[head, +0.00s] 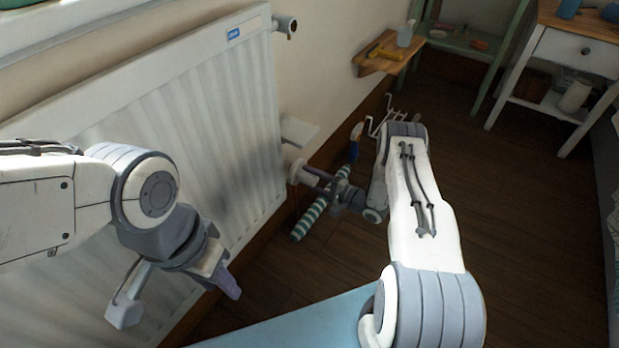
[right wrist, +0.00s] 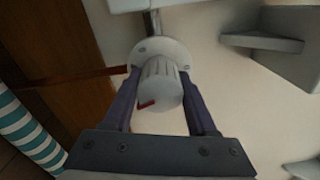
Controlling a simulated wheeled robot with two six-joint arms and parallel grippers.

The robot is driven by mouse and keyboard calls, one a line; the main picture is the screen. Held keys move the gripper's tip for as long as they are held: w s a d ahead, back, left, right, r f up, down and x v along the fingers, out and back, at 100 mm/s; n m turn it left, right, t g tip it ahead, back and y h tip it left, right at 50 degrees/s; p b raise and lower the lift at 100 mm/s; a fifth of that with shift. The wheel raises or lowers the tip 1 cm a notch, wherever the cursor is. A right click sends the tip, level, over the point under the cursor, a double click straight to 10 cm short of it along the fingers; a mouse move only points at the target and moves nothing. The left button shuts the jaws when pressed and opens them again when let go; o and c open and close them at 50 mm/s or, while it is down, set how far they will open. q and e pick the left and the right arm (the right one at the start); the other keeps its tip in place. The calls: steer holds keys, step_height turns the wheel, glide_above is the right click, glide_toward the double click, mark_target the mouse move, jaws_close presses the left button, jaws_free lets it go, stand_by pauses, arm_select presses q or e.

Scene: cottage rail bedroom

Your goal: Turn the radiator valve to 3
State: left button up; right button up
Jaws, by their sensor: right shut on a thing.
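The radiator valve is a white ribbed knob (right wrist: 160,84) with a red mark on its side, on a round white collar at the end of a metal pipe. In the head view the valve (head: 297,171) sits low beside the radiator's right edge. My right gripper (right wrist: 158,100) has a finger on each side of the knob and is shut on it; it also shows in the head view (head: 312,176). No numbers are readable on the knob. The white ribbed radiator (head: 215,130) fills the left. My left gripper (head: 178,294) is open and empty in front of it.
A green-and-white striped roll (head: 313,216) lies on the floor by the wall, below my right gripper. A small wooden wall shelf (head: 380,65) holds a spray bottle (head: 406,33). A white side table (head: 570,50) stands at the upper right. The wooden floor (head: 510,200) on the right is clear.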

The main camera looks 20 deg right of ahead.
steer(key=shift+s+f, duration=0.1)
steer(key=o, duration=1.4)
steer(key=shift+d, duration=0.1)
steer(key=shift+c, duration=0.2)
steer(key=shift+s+d, duration=0.25)
steer(key=shift+s, duration=0.05)
steer(key=p+v, duration=0.3)
steer(key=v, duration=0.6)
steer(key=shift+s, duration=0.25)
